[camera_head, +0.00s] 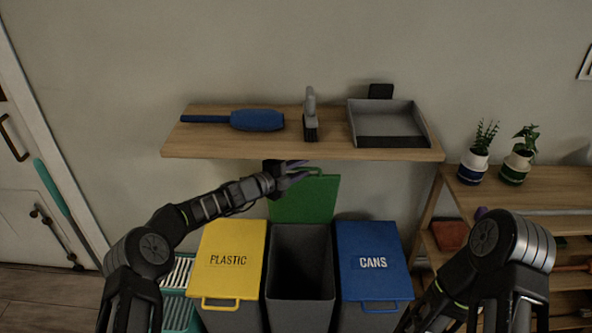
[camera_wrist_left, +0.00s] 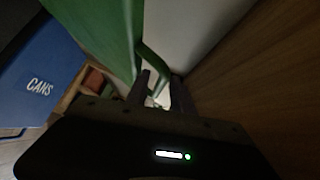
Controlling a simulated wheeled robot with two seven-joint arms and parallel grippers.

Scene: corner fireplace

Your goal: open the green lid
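The green lid (camera_head: 305,200) stands raised, nearly upright, at the back of the middle grey bin (camera_head: 301,264), whose dark inside shows. My left gripper (camera_head: 300,171) is at the lid's top edge, just under the wall shelf, with its purple-tipped fingers apart. In the left wrist view the lid (camera_wrist_left: 100,30) fills the upper left. Its green handle (camera_wrist_left: 153,62) runs down towards the gap between the spread fingers (camera_wrist_left: 160,92); I cannot tell whether they touch it. My right gripper is not in view; only my right arm shows, at lower right.
The yellow PLASTIC bin (camera_head: 230,245) and blue CANS bin (camera_head: 371,247), both with lids down, flank the grey bin. The wooden wall shelf (camera_head: 220,142) lies close above my left gripper, holding a blue duster (camera_head: 257,120), a brush (camera_head: 310,115) and a dustpan (camera_head: 388,120).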

